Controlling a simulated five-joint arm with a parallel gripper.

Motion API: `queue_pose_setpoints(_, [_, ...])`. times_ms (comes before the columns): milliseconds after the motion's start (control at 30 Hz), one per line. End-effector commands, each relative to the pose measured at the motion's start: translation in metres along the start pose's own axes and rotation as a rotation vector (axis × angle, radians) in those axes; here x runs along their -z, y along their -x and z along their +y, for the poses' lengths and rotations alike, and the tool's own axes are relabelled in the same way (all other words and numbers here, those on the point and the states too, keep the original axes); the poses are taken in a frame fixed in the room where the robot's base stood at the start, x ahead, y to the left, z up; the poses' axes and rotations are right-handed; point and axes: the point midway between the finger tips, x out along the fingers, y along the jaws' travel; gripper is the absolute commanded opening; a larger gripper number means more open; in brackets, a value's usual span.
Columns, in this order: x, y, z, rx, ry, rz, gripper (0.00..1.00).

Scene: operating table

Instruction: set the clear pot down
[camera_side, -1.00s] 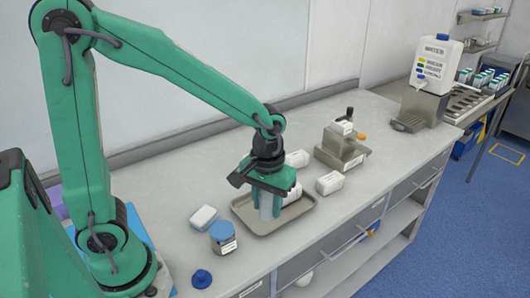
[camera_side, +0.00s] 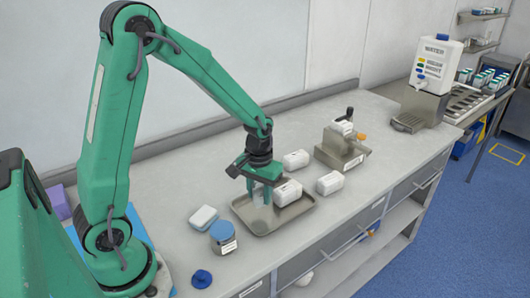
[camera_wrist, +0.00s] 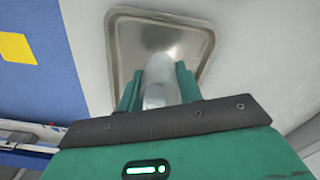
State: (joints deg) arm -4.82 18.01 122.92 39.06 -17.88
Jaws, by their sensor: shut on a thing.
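My gripper (camera_side: 262,198) is shut on the clear pot (camera_side: 259,194). It is over the back left part of the metal tray (camera_side: 268,229). In the wrist view the pale, see-through pot (camera_wrist: 159,68) stands between the two green fingers of my gripper (camera_wrist: 159,88), with the tray (camera_wrist: 125,25) behind it. The fingers hide much of the pot in the side view. I cannot tell whether its base touches the tray.
A white container (camera_side: 289,193) is close to the right of the gripper at the tray. More white containers (camera_side: 329,183) (camera_side: 296,159) stand behind and right. A blue-lidded jar (camera_side: 223,238), white box (camera_side: 203,218) and blue lid (camera_side: 202,279) lie left. A metal device (camera_side: 341,148) stands behind.

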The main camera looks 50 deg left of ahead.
Motion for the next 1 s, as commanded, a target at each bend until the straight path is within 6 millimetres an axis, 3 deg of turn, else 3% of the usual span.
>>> queue_pose_setpoints(167, [0.000, -0.005, 0.000, 0.001, 0.000, -0.002, 0.12])
queue_pose_setpoints(533, [-0.001, -0.038, 0.000, 0.001, 0.001, -0.002, 0.12])
queue_pose_setpoints(1000, [0.000, -0.043, 0.000, 0.000, 0.001, 0.000, 0.12])
